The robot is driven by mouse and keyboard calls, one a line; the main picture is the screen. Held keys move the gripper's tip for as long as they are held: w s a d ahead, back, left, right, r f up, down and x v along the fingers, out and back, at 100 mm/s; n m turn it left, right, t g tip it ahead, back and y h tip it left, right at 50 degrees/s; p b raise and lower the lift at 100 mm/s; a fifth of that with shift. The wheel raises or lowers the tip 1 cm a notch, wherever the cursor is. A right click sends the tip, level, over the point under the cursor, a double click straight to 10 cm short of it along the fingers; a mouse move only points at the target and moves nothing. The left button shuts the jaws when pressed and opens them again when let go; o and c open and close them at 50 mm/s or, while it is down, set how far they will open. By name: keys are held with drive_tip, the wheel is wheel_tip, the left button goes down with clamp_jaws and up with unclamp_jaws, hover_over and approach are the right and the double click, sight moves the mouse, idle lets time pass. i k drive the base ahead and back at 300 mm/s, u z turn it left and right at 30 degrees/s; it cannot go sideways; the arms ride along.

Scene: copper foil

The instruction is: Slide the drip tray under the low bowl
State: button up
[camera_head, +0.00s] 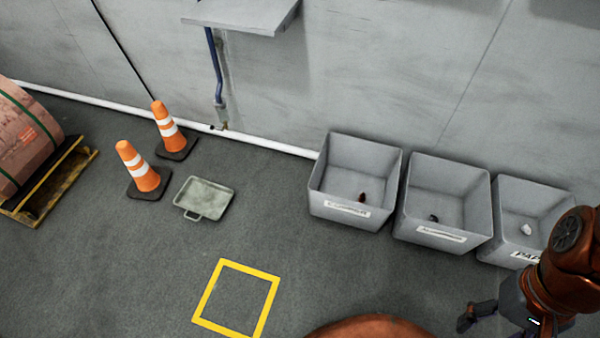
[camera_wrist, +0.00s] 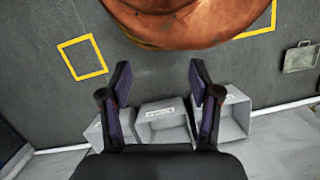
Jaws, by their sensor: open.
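The drip tray (camera_head: 204,197) is a shallow grey-green rectangular tray with a loop handle on its near side. It lies flat on the floor, out from the wall, and shows at the right edge of the wrist view (camera_wrist: 301,57). A grey fixture (camera_head: 243,14) juts from the wall at the top, with a blue pipe under it; it may be the low bowl, but its full shape is cut off. The tray is in front of the pipe, not beneath the fixture. My gripper (camera_wrist: 160,74) is open and empty, far right of the tray, low in the head view (camera_head: 490,314).
Two orange cones (camera_head: 138,171) (camera_head: 169,131) stand just left of the tray. A pallet (camera_head: 50,185) with a copper coil (camera_head: 22,138) is farther left. Grey bins (camera_head: 352,182) line the wall at right. A yellow floor square (camera_head: 237,298) is empty; floor around it is clear.

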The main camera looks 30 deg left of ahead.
sight(209, 200)
drive_tip(key=u, duration=2.05)
drive_tip(key=i, duration=1.65)
drive_tip(key=u, duration=2.5)
